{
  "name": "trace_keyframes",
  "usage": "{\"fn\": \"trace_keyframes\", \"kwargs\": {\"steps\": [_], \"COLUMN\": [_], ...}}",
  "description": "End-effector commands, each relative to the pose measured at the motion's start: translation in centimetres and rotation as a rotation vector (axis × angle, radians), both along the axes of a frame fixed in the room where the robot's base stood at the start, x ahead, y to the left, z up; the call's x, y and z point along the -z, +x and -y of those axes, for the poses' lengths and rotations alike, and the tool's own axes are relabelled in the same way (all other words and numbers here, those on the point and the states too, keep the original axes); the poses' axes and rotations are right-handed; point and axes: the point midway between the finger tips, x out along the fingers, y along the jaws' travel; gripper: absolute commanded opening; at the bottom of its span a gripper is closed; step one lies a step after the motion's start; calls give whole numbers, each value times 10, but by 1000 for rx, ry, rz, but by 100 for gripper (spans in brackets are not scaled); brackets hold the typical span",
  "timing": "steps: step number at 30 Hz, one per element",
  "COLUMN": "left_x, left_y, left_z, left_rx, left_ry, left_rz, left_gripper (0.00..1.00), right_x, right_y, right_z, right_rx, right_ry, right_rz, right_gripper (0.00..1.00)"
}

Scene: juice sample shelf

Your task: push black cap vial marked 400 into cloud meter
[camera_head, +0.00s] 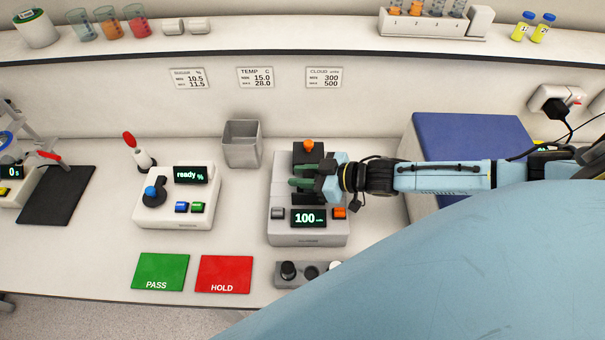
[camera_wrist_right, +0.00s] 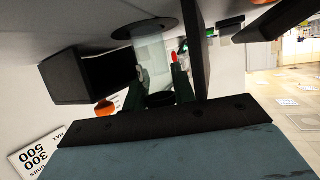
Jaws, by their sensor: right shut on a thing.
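The cloud meter (camera_head: 308,238) is a grey box right of centre on the bench; its display reads 100. My right gripper (camera_head: 305,178) reaches in from the right over the meter's top, behind the display. In the right wrist view the gripper (camera_wrist_right: 160,95) is shut on a black cap (camera_wrist_right: 161,99). A pale clear vial body (camera_wrist_right: 151,58) extends from the cap toward a dark round opening (camera_wrist_right: 130,27) in the meter's surface. I cannot tell how deep the vial sits, and no 400 marking shows. My left gripper is not in view.
The meter's dark lid (camera_head: 307,152) with an orange knob stands behind the gripper. A grey rack (camera_head: 300,281) with black caps and a white one sits in front. A metal bin (camera_head: 242,150), a sugar meter (camera_head: 178,212) and green and red mats (camera_head: 223,272) lie to the left.

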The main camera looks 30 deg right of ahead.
Motion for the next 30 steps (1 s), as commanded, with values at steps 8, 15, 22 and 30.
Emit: {"fn": "trace_keyframes", "kwargs": {"steps": [8,15,22,30], "left_x": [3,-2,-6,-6], "left_y": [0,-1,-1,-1], "left_z": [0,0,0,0], "left_rx": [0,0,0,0], "left_ry": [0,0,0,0], "left_rz": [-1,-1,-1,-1], "left_gripper": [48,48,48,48], "right_x": [5,0,-7,-8], "right_y": [-1,-2,-1,0], "right_z": [0,0,0,0], "right_rx": [0,-1,0,0], "right_ry": [-2,-4,-2,0], "right_rz": [-2,-5,-2,0], "right_gripper": [4,4,4,4]}}
